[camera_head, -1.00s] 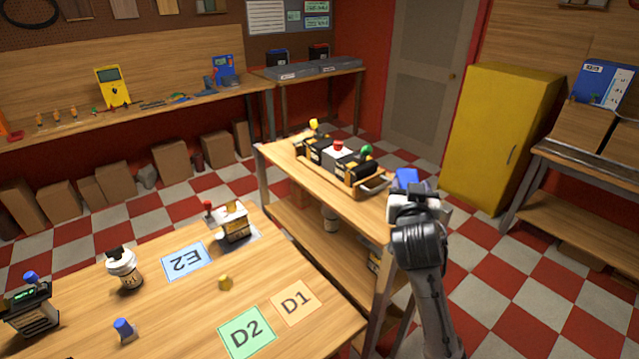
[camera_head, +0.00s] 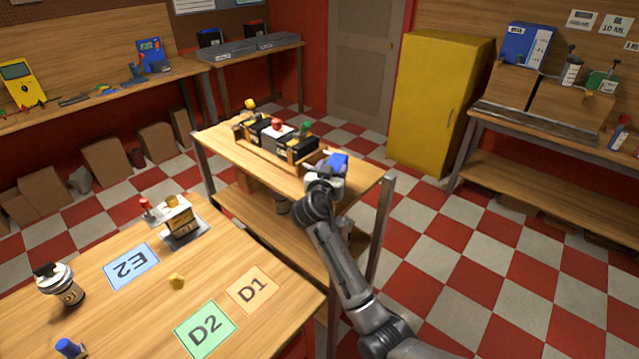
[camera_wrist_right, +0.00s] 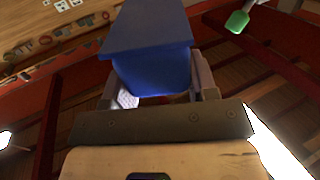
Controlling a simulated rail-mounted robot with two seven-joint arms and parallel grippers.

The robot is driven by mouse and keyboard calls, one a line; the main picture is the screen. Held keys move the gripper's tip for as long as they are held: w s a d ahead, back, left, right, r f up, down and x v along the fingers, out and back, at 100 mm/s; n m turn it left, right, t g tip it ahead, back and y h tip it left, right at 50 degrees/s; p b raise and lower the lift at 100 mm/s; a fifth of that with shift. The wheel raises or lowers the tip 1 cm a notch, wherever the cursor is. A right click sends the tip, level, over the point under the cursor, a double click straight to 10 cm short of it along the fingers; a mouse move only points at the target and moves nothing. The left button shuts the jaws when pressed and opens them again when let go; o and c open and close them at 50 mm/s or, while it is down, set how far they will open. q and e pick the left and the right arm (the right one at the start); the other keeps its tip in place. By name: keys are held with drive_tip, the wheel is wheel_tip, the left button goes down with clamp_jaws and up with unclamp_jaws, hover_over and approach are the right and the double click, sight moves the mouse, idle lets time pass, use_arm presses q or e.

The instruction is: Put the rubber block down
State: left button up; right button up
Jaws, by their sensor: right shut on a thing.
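The blue rubber block (camera_head: 338,162) is held up in my right gripper (camera_head: 328,178), over the right part of the far wooden bench (camera_head: 355,190). In the right wrist view the block (camera_wrist_right: 150,50) sits between the two grey fingers of the gripper (camera_wrist_right: 160,92), which are shut on it. Its lower part and the contact with the fingers are partly hidden. I cannot tell how high it is above the bench. My left gripper is not in view.
A wooden tray (camera_head: 308,168) with dark units and coloured knobs stands on the far bench, just left of my right gripper. The near table (camera_head: 240,258) carries mats E2 (camera_head: 131,267), D1 (camera_head: 253,289) and D2 (camera_head: 205,329). A yellow cabinet (camera_head: 435,100) stands behind.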

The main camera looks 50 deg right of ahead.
drive_tip(key=w+f, duration=0.1)
drive_tip(key=w, duration=0.2)
drive_tip(key=shift+a+f, duration=0.35)
drive_tip(key=shift+f, duration=2.05)
drive_tip(key=shift+f+b, duration=0.2)
drive_tip(key=shift+b, duration=0.1)
drive_tip(key=o, duration=0.9)
